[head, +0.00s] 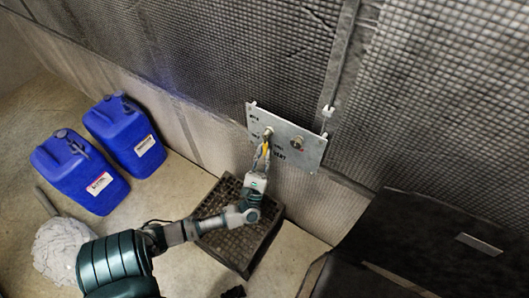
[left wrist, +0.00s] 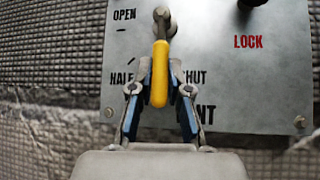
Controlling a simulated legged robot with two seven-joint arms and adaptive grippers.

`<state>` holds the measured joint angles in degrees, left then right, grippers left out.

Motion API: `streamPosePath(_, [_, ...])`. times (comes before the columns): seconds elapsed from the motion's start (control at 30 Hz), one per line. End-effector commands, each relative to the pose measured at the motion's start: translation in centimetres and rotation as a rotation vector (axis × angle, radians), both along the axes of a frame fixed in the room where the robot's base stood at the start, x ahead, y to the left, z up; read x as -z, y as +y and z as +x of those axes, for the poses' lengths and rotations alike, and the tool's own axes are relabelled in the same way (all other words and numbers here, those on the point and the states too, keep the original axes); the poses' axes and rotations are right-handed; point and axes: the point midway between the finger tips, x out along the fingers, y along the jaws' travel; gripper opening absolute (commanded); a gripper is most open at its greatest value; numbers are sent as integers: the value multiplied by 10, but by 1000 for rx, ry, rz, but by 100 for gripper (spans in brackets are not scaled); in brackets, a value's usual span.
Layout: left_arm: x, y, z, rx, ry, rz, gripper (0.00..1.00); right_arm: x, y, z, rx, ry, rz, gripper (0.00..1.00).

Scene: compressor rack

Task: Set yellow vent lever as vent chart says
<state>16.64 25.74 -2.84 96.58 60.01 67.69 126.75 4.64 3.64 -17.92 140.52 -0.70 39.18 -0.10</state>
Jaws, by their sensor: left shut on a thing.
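The yellow vent lever (left wrist: 160,75) hangs from a metal pivot on a grey panel (left wrist: 220,80), its handle pointing straight down in the left wrist view. My left gripper (left wrist: 160,88) is shut on its handle, one finger on each side. Black labels OPEN and HALF stand left of the lever; a partly hidden label ending in HUT is right of it. In the head view the panel (head: 312,150) hangs on the wall, with my left gripper (head: 263,158) at its left part. I can make out no vent chart. My right gripper is out of view.
A second knob (head: 298,142) sits on the panel's right, near a red LOCK label (left wrist: 248,42). A dark crate (head: 222,262) stands on the floor below my left arm. Two blue canisters (head: 80,172) (head: 126,135) stand at left; a dark case (head: 420,235) is at right.

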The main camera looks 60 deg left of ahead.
Motion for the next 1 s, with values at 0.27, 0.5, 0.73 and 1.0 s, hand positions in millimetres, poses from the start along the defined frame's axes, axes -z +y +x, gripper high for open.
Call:
streamPosePath(0.27, [4, -1, 2, 6, 11, -10, 0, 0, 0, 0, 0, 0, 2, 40])
streamPosePath(0.5, [4, -1, 2, 5, 9, -9, 42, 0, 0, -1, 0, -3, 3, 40])
streamPosePath(0.73, [1, -1, 0, 4, 3, -6, 42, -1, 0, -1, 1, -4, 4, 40])
streamPosePath(1.0, [20, -13, -13, 2, 6, -7, 42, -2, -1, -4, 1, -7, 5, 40])
